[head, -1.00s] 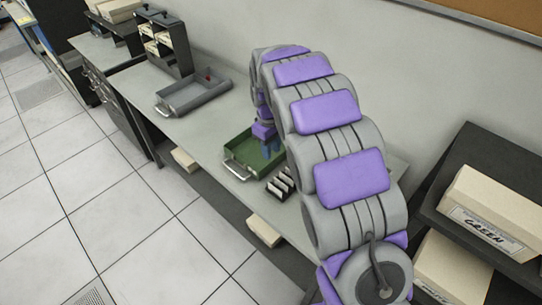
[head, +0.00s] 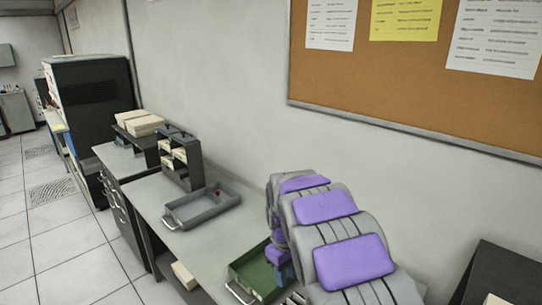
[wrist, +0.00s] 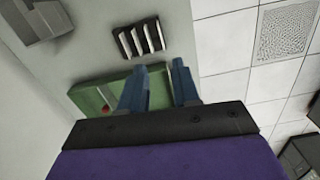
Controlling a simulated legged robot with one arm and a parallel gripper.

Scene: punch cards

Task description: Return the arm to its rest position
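My arm, grey with purple pads, reaches over the bench in the head view and curves down to my gripper (head: 282,268) at the green tray (head: 236,273). In the wrist view my gripper (wrist: 160,66) shows two blue fingers spread apart with nothing visible between them. The green tray (wrist: 90,95) lies behind the fingers there, with a small red spot in it. I cannot tell how high the fingertips are above the tray. The arm hides part of the tray in the head view.
A small dark rack with light slots (wrist: 140,38) stands beside the green tray. The grey tray (head: 180,218) sits farther along the bench (head: 150,190), before a dark card holder (head: 182,160). A wall and corkboard (head: 400,80) rise behind. A dark shelf (head: 500,275) is at right.

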